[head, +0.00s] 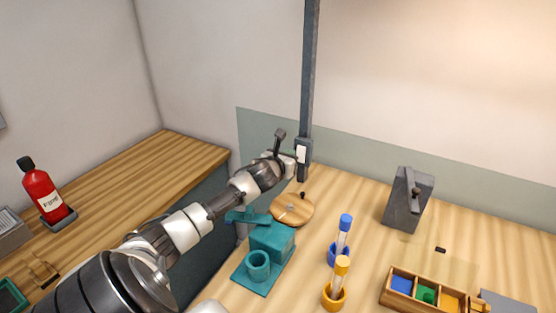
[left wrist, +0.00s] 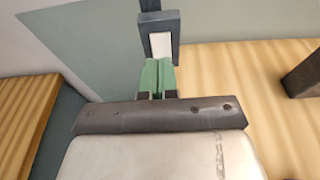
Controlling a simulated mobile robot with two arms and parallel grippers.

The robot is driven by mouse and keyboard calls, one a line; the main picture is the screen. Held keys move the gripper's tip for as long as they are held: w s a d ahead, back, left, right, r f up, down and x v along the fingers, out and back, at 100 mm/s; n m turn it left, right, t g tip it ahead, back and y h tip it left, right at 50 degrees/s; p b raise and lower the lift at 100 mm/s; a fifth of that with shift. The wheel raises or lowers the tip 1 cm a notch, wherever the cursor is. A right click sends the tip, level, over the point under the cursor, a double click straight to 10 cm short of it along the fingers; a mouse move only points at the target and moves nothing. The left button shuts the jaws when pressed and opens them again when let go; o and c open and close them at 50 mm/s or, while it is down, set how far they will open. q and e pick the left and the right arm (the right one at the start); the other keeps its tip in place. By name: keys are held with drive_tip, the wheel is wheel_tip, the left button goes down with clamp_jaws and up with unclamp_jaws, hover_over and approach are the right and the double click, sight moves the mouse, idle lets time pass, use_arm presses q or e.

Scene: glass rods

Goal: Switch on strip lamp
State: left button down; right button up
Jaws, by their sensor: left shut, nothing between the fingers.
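A tall dark grey post (head: 310,70) stands against the back wall, with a grey box at its lower end. A white switch plate (head: 301,154) sits on the box's front. In the left wrist view the white plate (left wrist: 161,45) is straight ahead of the fingers. My left gripper (head: 294,165) reaches in from the left, right in front of the box. Its green fingertips (left wrist: 158,64) are together and empty, just below the white plate in the picture. I cannot tell whether they touch the box. My right gripper is not in view.
A blue-capped tube (head: 344,228), a yellow-capped tube (head: 340,272), a grey block (head: 400,212) and a sorting tray (head: 388,302) stand to the right. A fire extinguisher (head: 39,185) stands left.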

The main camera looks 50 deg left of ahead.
use_arm(q)
drive_tip(key=s+d+r, duration=0.1)
drive_tip(key=s+r, duration=0.2)
drive_tip(key=s, duration=0.3)
drive_tip(key=shift+d+b, duration=0.4)
drive_tip(key=shift+b, duration=0.05)
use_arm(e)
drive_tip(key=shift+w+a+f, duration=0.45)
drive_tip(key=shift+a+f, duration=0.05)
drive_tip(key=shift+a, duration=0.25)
use_arm(q)
drive_tip(key=shift+s, duration=0.1)
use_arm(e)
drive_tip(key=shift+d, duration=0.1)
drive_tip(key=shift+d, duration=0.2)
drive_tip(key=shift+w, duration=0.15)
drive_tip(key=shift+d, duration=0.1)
